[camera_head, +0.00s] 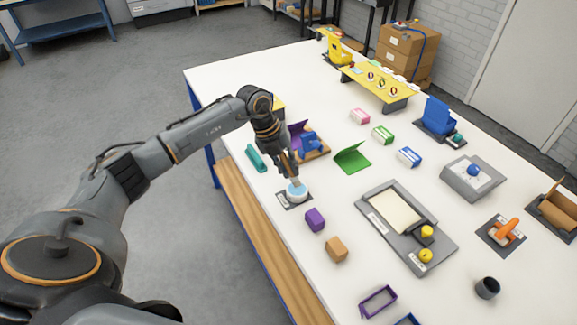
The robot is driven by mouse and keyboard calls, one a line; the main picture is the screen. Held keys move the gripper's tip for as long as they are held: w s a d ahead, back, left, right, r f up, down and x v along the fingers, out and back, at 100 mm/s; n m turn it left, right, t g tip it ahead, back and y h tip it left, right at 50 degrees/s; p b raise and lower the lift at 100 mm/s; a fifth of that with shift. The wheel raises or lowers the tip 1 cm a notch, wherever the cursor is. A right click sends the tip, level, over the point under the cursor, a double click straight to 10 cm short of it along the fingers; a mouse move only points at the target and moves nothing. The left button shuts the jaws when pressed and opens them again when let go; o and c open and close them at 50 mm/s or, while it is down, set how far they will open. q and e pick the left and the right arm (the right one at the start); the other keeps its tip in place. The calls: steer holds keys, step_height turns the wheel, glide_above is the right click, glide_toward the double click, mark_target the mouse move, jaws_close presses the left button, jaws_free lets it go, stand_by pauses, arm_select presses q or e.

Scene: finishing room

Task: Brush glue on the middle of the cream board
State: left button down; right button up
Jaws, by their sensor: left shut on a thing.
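The cream board (393,211) lies flat in a grey tray (372,218) at the right of the middle. My left gripper (291,171) points down over a small white and blue pot (297,194) on a dark labelled mat. It is shut on a slim tan brush (296,182), whose lower end is at the pot's mouth. The bristles are hidden or too small to make out. The gripper and brush are to the left of the cream board and apart from it. My right gripper is out of view.
A purple block (315,219) and an orange-brown block (337,249) stand between pot and front edge. A green folded piece (352,157) stands behind. White table (330,190) between pot and tray is clear.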

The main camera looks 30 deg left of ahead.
arm_select(q)
steer(key=shift+f+b, duration=0.35)
steer(key=shift+f, duration=0.25)
stand_by(1.7)
steer(key=shift+r+p, duration=2.5)
steer(key=shift+r, duration=1.1)
steer(key=shift+d, duration=0.1)
